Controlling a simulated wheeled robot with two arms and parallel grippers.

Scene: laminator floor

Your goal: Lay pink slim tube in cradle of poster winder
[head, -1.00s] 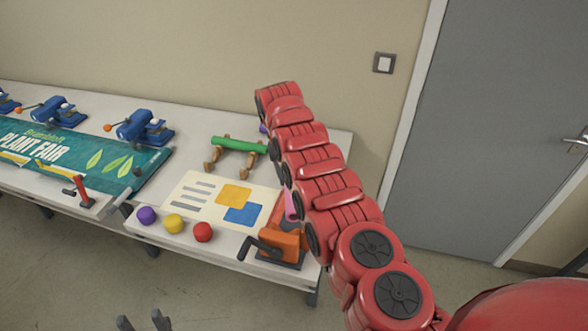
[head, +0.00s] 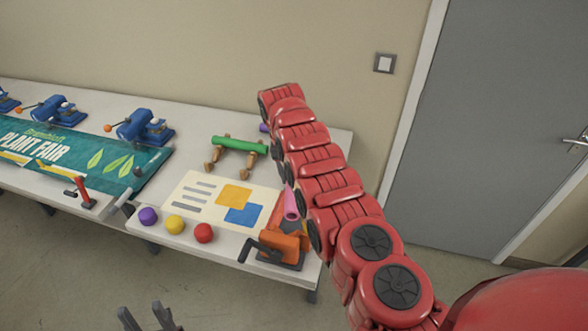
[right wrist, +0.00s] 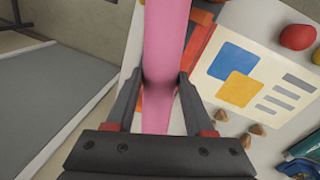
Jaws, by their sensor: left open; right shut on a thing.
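The pink slim tube (head: 291,203) shows partly past my right arm, over the front right of the table. In the right wrist view the tube (right wrist: 165,35) runs lengthwise between the fingers of my right gripper (right wrist: 157,82), which is shut on it. The poster winder (head: 285,246) is orange with a dark crank, at the table's front right corner. Its red-orange bed lies behind the tube, and my arm hides part of it. I cannot tell whether the tube touches the cradle. My left gripper (head: 143,314) is open and empty, low in front of the table.
A poster sheet (head: 207,200) lies left of the winder. Purple (head: 148,216), yellow (head: 174,225) and red (head: 204,233) balls line the front edge. A green tube (head: 240,144) rests on a wooden stand behind. Blue clamp-like devices (head: 143,127) and a green banner (head: 90,155) fill the left.

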